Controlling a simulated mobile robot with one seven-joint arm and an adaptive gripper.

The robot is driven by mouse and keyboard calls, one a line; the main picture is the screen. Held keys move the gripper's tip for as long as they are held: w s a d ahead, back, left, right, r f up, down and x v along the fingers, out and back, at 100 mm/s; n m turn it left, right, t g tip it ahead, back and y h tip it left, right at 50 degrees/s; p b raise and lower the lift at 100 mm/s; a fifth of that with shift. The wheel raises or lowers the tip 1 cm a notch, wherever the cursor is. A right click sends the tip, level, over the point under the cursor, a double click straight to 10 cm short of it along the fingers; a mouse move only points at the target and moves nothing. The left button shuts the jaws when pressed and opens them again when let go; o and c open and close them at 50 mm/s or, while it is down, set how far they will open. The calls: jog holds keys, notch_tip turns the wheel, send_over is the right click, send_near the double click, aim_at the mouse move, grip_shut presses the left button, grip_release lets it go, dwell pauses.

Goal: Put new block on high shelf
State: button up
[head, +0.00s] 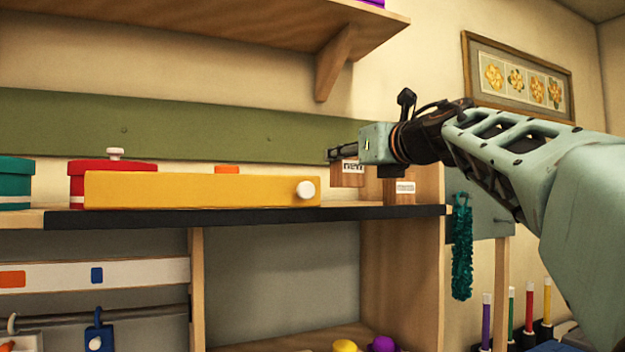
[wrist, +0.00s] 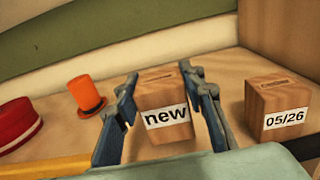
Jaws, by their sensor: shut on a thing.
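The new block (wrist: 165,97) is a wooden cube with a white label reading "new" and a slot in its top. In the wrist view it sits between the two fingers of my gripper (wrist: 165,110), which is shut on it. In the head view the block (head: 348,178) is below my gripper (head: 345,155), partly hidden by it, at the right end of the counter. The high shelf (head: 250,28) is wooden, on a bracket (head: 335,62), at the top left of the head view.
A second wooden block (wrist: 280,105) labelled "05/26" stands to the right. A long yellow box (head: 200,189), a red round box (head: 95,167) and a small orange hat (wrist: 87,95) stand on the counter (head: 380,211). A purple thing (head: 373,2) is on the high shelf.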

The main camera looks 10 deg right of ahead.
aim_at(344, 176)
jog(key=f, duration=0.2)
jog(key=f+b, duration=0.1)
jog(key=shift+w+a+f, duration=0.15)
jog(key=shift+w+a, duration=0.1)
jog(key=shift+a, duration=0.05)
jog(key=shift+f, duration=0.25)
jog(key=o, duration=1.2)
jog(key=shift+f, duration=0.15)
jog(key=shift+c, duration=0.2)
